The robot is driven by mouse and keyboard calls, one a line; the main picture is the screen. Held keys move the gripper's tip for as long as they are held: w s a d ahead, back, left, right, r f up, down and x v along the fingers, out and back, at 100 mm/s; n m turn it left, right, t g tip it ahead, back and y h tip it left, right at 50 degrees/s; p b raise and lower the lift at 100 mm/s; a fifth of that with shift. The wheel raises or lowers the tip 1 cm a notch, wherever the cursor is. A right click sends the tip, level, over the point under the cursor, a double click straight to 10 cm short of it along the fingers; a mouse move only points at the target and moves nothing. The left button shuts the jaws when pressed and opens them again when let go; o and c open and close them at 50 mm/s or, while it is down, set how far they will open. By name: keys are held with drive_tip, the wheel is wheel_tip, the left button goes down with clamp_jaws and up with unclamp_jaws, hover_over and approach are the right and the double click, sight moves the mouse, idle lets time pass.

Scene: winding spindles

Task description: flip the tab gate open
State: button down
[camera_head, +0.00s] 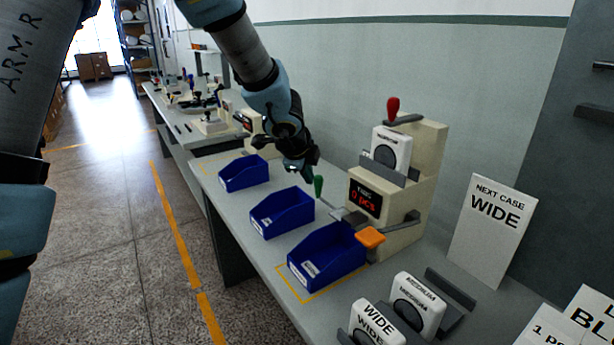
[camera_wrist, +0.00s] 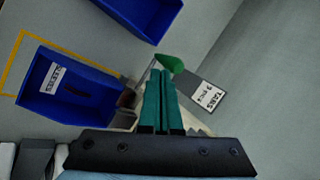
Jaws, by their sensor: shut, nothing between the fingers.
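A cream machine (camera_head: 408,190) stands against the wall side of the table. A lever with a green handle (camera_head: 318,185) stands at its left front; I take this for the tab gate. My gripper (camera_head: 300,170) is close above and left of the handle. Its teal fingers (camera_wrist: 160,75) are together and empty. I cannot tell whether they touch the handle.
Blue bins (camera_head: 282,226) stand in a row along the table's front. An orange paddle (camera_head: 370,237) and a red-knobbed lever (camera_head: 393,106) are on the machine. A "NEXT CASE WIDE" sign (camera_head: 491,230) stands right. White cases (camera_head: 418,304) sit in front of it.

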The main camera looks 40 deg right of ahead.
drive_tip(key=p+v, duration=0.3)
drive_tip(key=v, duration=0.7)
drive_tip(key=shift+a, duration=0.25)
drive_tip(key=shift+s, duration=0.1)
drive_tip(key=w+a+f+n+y, duration=0.1)
drive_tip(key=w+a+n+y, duration=0.15)
drive_tip(key=a+n, duration=0.45)
drive_tip(key=w+a+f+n+y, duration=0.1)
drive_tip(key=w+a+n, duration=0.25)
drive_tip(key=a, duration=0.65)
drive_tip(key=w+a+f+n+y, duration=0.1)
drive_tip(key=w+a+n, duration=0.25)
drive_tip(key=a, duration=0.55)
drive_tip(key=s+a+f+n+g, duration=0.1)
drive_tip(key=s+a+n, duration=0.2)
drive_tip(key=a+n, duration=0.4)
drive_tip(key=s+a+n+g+y, duration=0.1)
drive_tip(key=s+a+n, duration=0.3)
drive_tip(key=a+n, duration=0.3)
drive_tip(key=a, duration=0.3)
drive_tip(key=shift+s+a+f, duration=0.15)
drive_tip(key=shift+s+f, duration=0.05)
drive_tip(key=shift+f, duration=0.15)
